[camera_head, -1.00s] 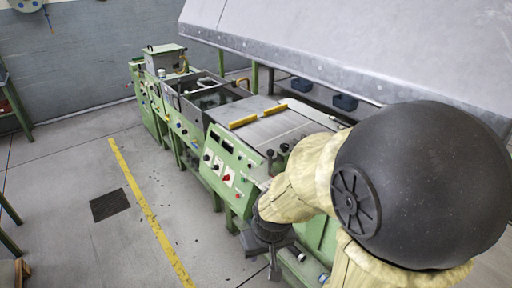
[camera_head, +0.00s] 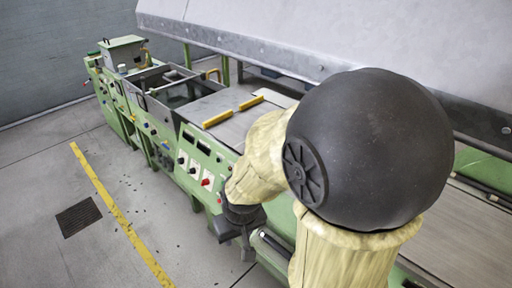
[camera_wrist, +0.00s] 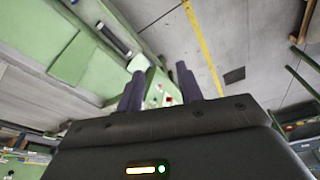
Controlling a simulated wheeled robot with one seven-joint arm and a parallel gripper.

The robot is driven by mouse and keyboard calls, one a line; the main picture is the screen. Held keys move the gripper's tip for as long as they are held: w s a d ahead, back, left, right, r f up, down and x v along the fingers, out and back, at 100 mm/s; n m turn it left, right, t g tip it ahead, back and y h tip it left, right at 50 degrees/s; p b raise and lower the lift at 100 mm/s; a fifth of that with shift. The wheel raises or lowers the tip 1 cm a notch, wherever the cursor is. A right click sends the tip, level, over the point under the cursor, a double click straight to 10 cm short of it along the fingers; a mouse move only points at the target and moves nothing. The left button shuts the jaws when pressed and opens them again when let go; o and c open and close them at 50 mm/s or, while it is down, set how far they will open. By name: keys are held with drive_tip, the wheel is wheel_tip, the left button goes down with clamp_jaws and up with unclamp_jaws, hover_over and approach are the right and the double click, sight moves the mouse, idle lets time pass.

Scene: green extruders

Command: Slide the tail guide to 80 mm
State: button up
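The green extruder line (camera_head: 190,165) runs from back left to front right in the head view. Two yellow bars (camera_head: 217,119) lie on its grey top plate. I cannot tell which part is the tail guide, and no millimetre scale is readable. My gripper (camera_head: 238,222) hangs in front of the line's near side, below the control panel, partly hidden by my arm. In the wrist view its two dark fingers (camera_wrist: 160,70) stand apart with nothing seen between them. A pale rounded part (camera_wrist: 138,63) shows beyond the left finger; contact cannot be told.
The control panel (camera_head: 197,166) has several knobs and a red button. A grey sloping hood (camera_head: 300,35) overhangs the back. A dark rod (camera_wrist: 110,38) shows along the green frame in the wrist view.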

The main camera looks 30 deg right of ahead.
drive_tip(key=shift+w+d, duration=0.1)
drive_tip(key=shift+w, duration=0.15)
drive_tip(key=shift+o, duration=0.4)
drive_tip(key=shift+o, duration=1.1)
drive_tip(key=shift+w, duration=0.15)
drive_tip(key=w+a+f+m+t+h+b, duration=0.15)
drive_tip(key=w+t, duration=0.25)
drive_tip(key=w, duration=0.5)
drive_tip(key=w+f+m+t+h+b, duration=0.1)
drive_tip(key=w+m+t, duration=0.15)
drive_tip(key=w, duration=0.65)
drive_tip(key=d+m+h+b, duration=0.1)
drive_tip(key=d+m+h, duration=0.1)
drive_tip(key=h, duration=0.2)
drive_tip(key=d+m+h+b, duration=0.1)
drive_tip(key=d+h, duration=0.1)
drive_tip(key=h, duration=0.2)
drive_tip(key=w+d+m+h+b, duration=0.1)
drive_tip(key=m+h, duration=0.1)
drive_tip(key=h, duration=0.3)
drive_tip(key=shift+d+r+m, duration=0.1)
drive_tip(key=shift+d+m, duration=0.2)
drive_tip(key=shift+d, duration=0.1)
